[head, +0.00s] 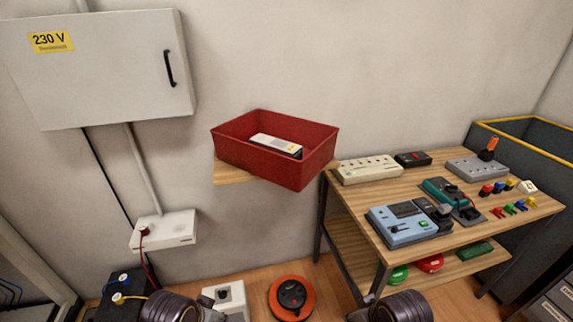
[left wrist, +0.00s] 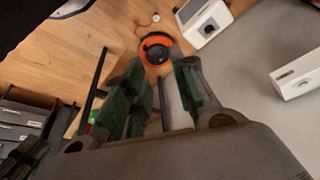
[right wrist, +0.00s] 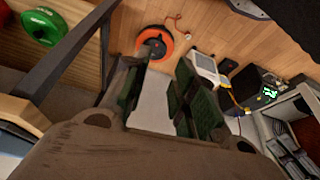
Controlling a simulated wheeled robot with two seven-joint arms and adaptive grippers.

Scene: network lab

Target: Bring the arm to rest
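In the left wrist view my left gripper (left wrist: 163,88) shows two green-padded fingers standing apart with nothing between them. In the right wrist view my right gripper (right wrist: 157,92) also has its fingers apart and empty. The floor and pale wall show past both pairs of fingers. In the head view only dark round parts of my two arms show at the bottom edge, and both sets of fingertips are out of sight. Neither gripper touches any object that I can see.
A wooden table (head: 352,208) with several devices stands at the right. A red bin (head: 298,172) holding a white device (head: 275,146) sits on a wall shelf. An orange cable reel (head: 290,295) and a white box (head: 228,300) are on the floor. A grey cabinet (head: 110,80) hangs at upper left.

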